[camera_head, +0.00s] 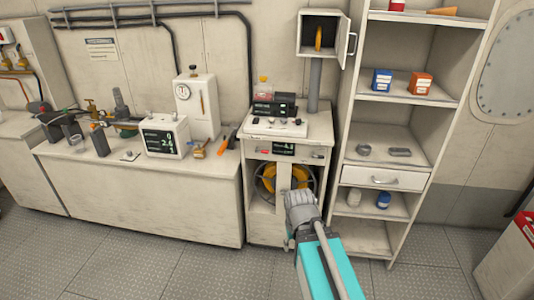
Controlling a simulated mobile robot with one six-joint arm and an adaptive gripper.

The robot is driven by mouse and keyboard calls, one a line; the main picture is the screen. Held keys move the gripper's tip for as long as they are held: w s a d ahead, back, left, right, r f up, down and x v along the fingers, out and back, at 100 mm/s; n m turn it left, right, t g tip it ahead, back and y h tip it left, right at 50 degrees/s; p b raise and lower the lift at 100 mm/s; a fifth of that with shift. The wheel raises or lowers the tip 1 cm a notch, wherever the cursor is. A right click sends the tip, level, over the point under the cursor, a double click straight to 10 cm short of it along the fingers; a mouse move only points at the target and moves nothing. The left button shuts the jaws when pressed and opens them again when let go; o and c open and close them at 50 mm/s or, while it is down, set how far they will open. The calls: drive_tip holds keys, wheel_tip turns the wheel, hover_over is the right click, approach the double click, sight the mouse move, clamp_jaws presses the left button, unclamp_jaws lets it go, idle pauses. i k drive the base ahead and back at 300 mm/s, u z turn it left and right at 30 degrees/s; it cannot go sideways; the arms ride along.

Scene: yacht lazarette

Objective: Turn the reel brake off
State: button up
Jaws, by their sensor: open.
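A reel with a yellow-orange drum and dark rim (268,182) sits in the open lower bay of the white cabinet (262,222). A pale upright bar (284,176) crosses in front of it. I cannot make out which part is the reel brake. My gripper (298,197) is in front of the right side of the reel and hides part of it. It is open, and I see nothing held. Whether it touches the bar or reel is not clear. A small dark display (284,149) is on the cabinet front above the reel.
A shelf unit (347,130) with boxes, jars and a drawer stands close on the right. A long bench (140,196) with instruments and tools is on the left. An open wall box (341,36) hangs above. The grey floor (180,273) in front is clear.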

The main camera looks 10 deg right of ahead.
sight(257, 150)
drive_tip(key=u, duration=0.1)
drive_tip(key=i, duration=1)
drive_tip(key=z, duration=0.05)
